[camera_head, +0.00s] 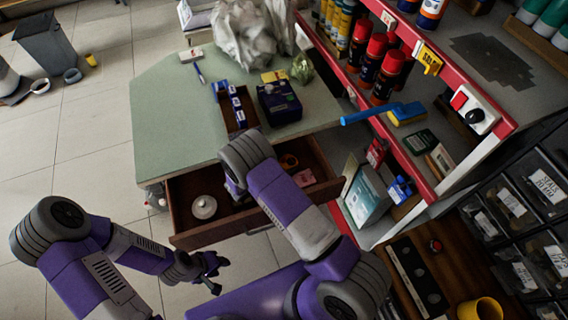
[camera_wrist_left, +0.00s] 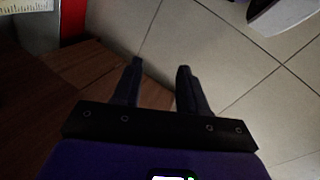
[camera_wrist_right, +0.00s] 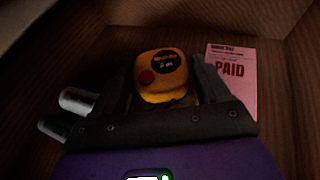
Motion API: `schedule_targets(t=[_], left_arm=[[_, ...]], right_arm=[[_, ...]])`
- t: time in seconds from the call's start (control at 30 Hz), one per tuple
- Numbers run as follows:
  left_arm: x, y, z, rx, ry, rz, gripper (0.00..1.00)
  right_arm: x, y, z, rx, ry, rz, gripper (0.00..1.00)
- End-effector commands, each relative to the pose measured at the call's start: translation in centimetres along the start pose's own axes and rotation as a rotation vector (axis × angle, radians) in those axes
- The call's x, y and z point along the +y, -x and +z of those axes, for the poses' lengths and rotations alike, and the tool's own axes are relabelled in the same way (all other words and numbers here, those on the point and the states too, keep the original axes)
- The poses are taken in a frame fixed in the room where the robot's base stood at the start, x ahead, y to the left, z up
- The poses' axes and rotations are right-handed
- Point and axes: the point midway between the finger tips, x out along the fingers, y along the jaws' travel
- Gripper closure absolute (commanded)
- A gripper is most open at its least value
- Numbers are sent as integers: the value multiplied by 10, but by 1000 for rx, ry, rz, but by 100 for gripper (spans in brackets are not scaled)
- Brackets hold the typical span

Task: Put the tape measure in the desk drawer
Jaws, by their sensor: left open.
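The yellow tape measure (camera_wrist_right: 161,77) with a round black label and a red button shows in the right wrist view. It is inside the open wooden desk drawer (camera_head: 180,217), between the fingers of my right gripper (camera_wrist_right: 163,72). The fingers look spread, with a narrow gap beside it.
A pink PAID card (camera_wrist_right: 230,77) and grey cylindrical pieces (camera_wrist_right: 77,101) lie in the drawer. A white round item (camera_head: 203,207) sits at its left. The green desktop (camera_head: 165,110) holds a dark box (camera_head: 279,104). A red-edged shelf (camera_head: 455,165) stands at right.

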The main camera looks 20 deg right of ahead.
Motion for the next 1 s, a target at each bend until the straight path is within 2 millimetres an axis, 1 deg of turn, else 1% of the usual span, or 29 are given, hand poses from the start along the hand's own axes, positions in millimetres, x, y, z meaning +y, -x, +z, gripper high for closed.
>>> schedule_targets(t=[0.27, 0.37, 0.47, 0.7, 0.8, 0.9, 1.0], left_arm=[[0, 0, 0, 0, 0, 0, 57], [0, 1, 0, 0, 0, 0, 57], [2, 6, 0, 0, 0, 0, 57], [7, 20, 1, 0, 0, 0, 57], [9, 24, 1, 0, 0, 0, 57], [10, 26, 1, 0, 0, 0, 57], [10, 28, 1, 0, 0, 0, 57]], right_arm=[[0, 0, 1, 0, -1, 0, 25], [0, 5, 4, 1, -1, 1, 25], [1, 20, 4, 1, 1, 4, 25], [1, 73, 5, 0, 1, 5, 25], [1, 92, 5, 0, 0, 3, 25], [1, 107, 4, 1, -1, 2, 25], [0, 116, 4, -1, 0, 1, 25]])
